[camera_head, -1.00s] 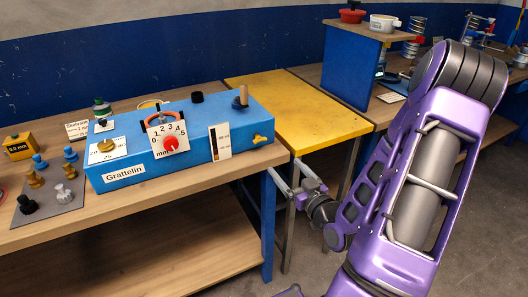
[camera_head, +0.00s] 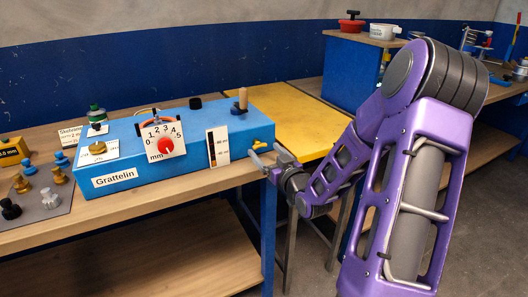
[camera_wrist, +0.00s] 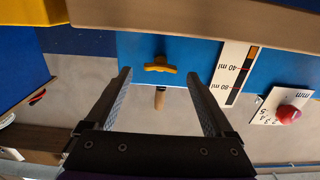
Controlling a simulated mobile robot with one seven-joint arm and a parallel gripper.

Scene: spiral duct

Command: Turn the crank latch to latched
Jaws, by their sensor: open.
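The blue Grattelin box (camera_head: 180,168) stands on the wooden bench. A small yellow handle (camera_wrist: 160,65) sits on its front face near the right end, its bar lying roughly level. A wooden peg handle (camera_head: 242,98) stands upright on the box top at the right; it also shows in the wrist view (camera_wrist: 159,98). The frames do not make clear which of these is the crank latch. My gripper (camera_head: 268,157) is open and empty, in front of the box's right end. In the wrist view its fingers (camera_wrist: 159,80) straddle the line of sight to both handles, touching neither.
A dial with a red knob (camera_head: 166,146) and an upright scale plate (camera_head: 218,147) are left of the yellow handle. A yellow table (camera_head: 300,115) adjoins on the right.

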